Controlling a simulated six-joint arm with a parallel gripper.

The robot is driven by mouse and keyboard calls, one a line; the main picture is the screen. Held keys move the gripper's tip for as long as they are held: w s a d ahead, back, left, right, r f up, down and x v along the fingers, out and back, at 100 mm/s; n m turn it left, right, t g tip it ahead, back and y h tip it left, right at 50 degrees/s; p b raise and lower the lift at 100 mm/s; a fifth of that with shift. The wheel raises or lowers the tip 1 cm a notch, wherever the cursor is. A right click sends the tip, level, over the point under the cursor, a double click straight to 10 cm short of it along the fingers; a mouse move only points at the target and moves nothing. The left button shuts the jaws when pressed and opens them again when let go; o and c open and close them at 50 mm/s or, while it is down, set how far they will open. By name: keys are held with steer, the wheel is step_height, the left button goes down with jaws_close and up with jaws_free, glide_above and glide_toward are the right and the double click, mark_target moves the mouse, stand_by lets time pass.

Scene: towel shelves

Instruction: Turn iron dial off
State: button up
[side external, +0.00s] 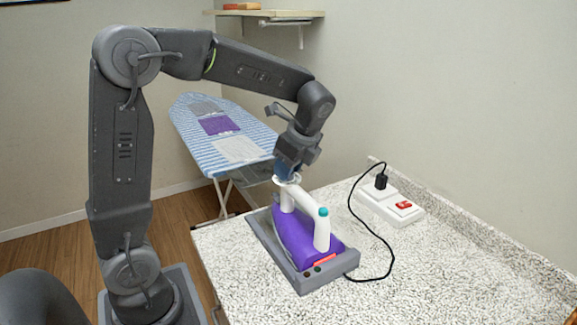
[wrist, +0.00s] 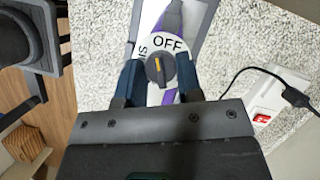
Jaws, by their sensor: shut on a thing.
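The iron (side external: 300,235) is purple and white and sits on a grey base on the speckled counter. Its dial (wrist: 160,68) is a dark knob with an orange pointer line on a white disc. In the wrist view the disc (wrist: 166,45) reads "OFF" near the top, and the orange line points up, slightly left of that word. My gripper (wrist: 160,75) is shut on the dial, with one finger on each side. In the side external view my gripper (side external: 288,178) comes down on the far end of the iron's handle and hides the dial.
A power strip (side external: 390,207) with a black plug and a red switch stands behind the iron, and a black cord (side external: 385,245) curves between them. An ironing board (side external: 215,135) with folded cloths is behind the counter. The counter's right part is clear.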

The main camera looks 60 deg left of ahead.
steer(key=m+t, duration=0.1)
steer(key=m, duration=0.3)
steer(key=shift+m+t, duration=0.3)
steer(key=shift+t, duration=0.1)
steer(key=shift+s, duration=0.1)
steer(key=o, duration=0.9)
steer(key=shift+o, duration=0.2)
steer(key=v, duration=1.4)
steer(key=shift+d, duration=0.2)
steer(key=shift+f, duration=0.2)
